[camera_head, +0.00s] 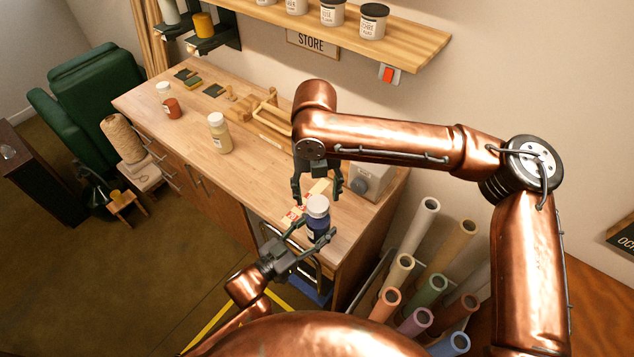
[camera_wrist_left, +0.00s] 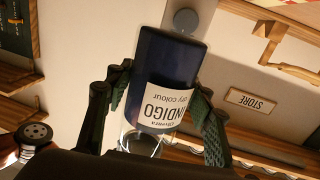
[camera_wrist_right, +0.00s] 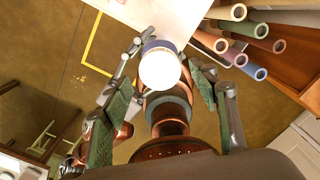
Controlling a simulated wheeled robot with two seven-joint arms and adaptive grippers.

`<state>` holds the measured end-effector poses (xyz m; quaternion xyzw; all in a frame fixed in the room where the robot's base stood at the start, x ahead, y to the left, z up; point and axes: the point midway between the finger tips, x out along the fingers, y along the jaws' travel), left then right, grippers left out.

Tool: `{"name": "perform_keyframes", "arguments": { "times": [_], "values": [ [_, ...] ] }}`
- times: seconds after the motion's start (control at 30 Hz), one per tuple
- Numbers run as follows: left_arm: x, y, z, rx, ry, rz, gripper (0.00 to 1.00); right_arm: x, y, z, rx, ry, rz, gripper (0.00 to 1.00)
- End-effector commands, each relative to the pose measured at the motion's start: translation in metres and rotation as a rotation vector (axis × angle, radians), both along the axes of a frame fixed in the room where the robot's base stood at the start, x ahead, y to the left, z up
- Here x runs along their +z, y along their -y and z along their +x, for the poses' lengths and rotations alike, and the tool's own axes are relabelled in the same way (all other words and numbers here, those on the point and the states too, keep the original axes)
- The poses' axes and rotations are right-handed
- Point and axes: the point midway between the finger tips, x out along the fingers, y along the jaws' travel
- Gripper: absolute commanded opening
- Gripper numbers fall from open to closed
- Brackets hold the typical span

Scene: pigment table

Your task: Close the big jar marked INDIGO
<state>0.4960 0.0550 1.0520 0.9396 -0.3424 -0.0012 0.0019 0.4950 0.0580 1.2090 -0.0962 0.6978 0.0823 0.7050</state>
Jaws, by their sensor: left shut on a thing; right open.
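The big jar marked INDIGO (camera_head: 317,224) has a dark blue body and a white label that reads INDIGO in the left wrist view (camera_wrist_left: 165,105), where it appears upside down. My left gripper (camera_head: 312,238) is shut around its body near the table's front right corner. A white round lid (camera_head: 318,204) sits on top of the jar; it also shows from above in the right wrist view (camera_wrist_right: 160,68). I cannot tell how tightly it is on. My right gripper (camera_head: 317,192) is open, pointing down just above the lid, with its fingers on either side and apart from it.
Two other white-lidded jars, one cream (camera_head: 219,135) and one orange-red (camera_head: 170,106), stand further left on the wooden table (camera_head: 190,140). A grey box (camera_head: 372,182) is behind my right gripper. Several coloured rolls (camera_head: 430,290) stand upright at the right.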

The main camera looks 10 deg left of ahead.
Motion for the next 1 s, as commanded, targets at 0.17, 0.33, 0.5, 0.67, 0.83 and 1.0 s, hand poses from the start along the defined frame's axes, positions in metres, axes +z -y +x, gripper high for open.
{"name": "perform_keyframes", "arguments": {
  "times": [0.17,0.33,0.5,0.67,0.83,1.0],
  "values": [
    [0.002,0.0,0.0,-0.001,0.004,-0.002,0.0,-0.021,0.001,0.0,-0.001,-0.001,-0.001,0.55],
    [0.002,0.0,0.0,-0.001,0.004,-0.002,0.0,-0.029,0.001,0.0,-0.001,0.001,0.0,0.55],
    [0.002,0.0,0.0,-0.001,0.004,-0.002,0.0,-0.029,0.001,0.0,-0.001,0.001,0.0,0.55],
    [0.002,0.0,0.0,-0.001,0.004,-0.002,0.0,-0.029,0.001,0.0,-0.001,0.001,0.0,0.51],
    [0.002,0.0,0.0,-0.001,0.004,-0.002,0.0,-0.029,0.001,0.0,-0.001,0.001,0.0,0.39],
    [0.002,0.0,0.0,-0.001,0.004,-0.002,0.0,-0.029,0.001,0.0,-0.001,0.001,0.0,0.27]
  ]
}}
